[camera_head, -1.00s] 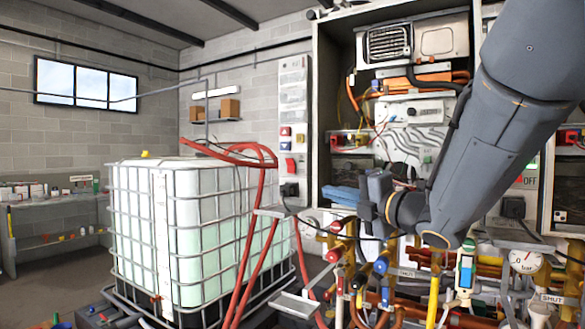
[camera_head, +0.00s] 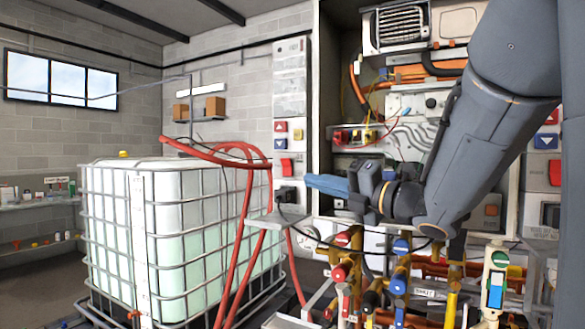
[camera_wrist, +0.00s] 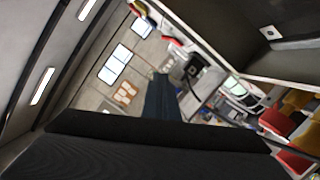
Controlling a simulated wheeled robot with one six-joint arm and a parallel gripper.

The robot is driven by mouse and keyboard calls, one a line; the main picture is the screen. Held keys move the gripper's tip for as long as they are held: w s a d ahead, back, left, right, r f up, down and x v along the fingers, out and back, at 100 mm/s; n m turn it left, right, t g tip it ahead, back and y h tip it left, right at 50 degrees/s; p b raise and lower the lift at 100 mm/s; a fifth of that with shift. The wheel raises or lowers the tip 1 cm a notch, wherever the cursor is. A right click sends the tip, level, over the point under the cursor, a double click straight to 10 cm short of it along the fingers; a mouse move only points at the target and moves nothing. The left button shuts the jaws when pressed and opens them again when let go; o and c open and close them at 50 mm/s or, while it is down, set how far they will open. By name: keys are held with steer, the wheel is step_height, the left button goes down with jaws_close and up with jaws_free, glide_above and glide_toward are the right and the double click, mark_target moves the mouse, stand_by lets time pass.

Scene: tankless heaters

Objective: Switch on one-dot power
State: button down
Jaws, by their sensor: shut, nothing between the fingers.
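My gripper (camera_head: 312,182) reaches left in the head view, its blue fingers shut and empty. The fingertips are just right of a grey wall panel in the picture; I cannot tell the depth gap. The panel carries a large red switch (camera_head: 286,168), a smaller red button (camera_head: 280,126) and a blue button (camera_head: 280,142). A black plug (camera_head: 287,194) sits below the red switch. No dot marking is legible, so I cannot tell which switch is the one-dot power. In the wrist view the shut blue fingers (camera_wrist: 160,95) point toward the wall with the windows.
The open heater cabinet (camera_head: 322,100) stands behind my arm. Coloured valves and pipes (camera_head: 400,275) crowd below the gripper. A caged white tank (camera_head: 190,230) with red hoses (camera_head: 240,220) stands left. At right are a red button (camera_head: 551,117) and a blue button (camera_head: 547,141).

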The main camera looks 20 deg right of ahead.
mark_target(286, 167)
steer(key=w+a+r+p, duration=0.3)
steer(key=w+p, duration=0.2)
steer(key=w, duration=0.5)
steer(key=shift+w+p, duration=0.35)
steer(key=shift+p, duration=0.05)
steer(key=shift+r, duration=0.15)
